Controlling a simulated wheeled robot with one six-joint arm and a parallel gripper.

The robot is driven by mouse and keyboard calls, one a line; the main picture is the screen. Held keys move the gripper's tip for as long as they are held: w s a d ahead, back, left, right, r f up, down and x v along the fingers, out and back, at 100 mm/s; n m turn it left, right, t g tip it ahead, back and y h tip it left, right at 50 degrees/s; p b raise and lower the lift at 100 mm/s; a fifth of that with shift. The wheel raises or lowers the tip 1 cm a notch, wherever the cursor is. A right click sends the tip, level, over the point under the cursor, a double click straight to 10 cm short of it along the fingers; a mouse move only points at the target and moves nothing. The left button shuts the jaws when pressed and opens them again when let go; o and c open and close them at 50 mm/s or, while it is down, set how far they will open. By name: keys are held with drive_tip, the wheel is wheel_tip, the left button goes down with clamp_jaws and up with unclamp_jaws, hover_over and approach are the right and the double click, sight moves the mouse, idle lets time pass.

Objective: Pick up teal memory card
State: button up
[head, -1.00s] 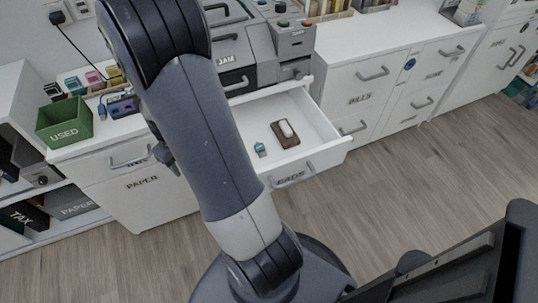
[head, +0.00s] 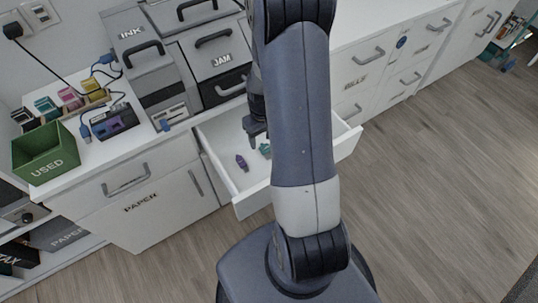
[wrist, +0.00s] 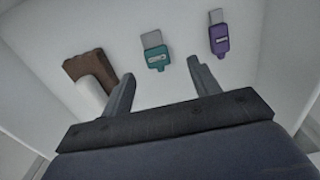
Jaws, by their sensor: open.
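The teal memory card (head: 265,150) lies in the open drawer (head: 228,133). In the wrist view the teal card (wrist: 156,56) lies flat on the white drawer floor, its metal end pointing up in the picture. My gripper (wrist: 160,70) is open and empty, its two fingers reaching down to either side of the card's near end. In the head view my gripper (head: 255,133) hangs over the drawer, partly hidden by my arm. I cannot tell its exact height above the floor.
A purple card (wrist: 219,39) lies right of the teal one. A brown block (wrist: 84,67) with a white object (wrist: 91,95) on it lies left, close to the left finger. Drawer walls surround them. A green USED bin (head: 45,155) stands on the desk.

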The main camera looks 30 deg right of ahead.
sight(266, 149)
drive_tip(key=f, duration=0.3)
drive_tip(key=f+b, duration=0.1)
drive_tip(key=f, duration=0.1)
drive_tip(key=shift+s+d+f, duration=0.2)
drive_tip(key=shift+d, duration=0.1)
drive_tip(key=c, duration=1.1)
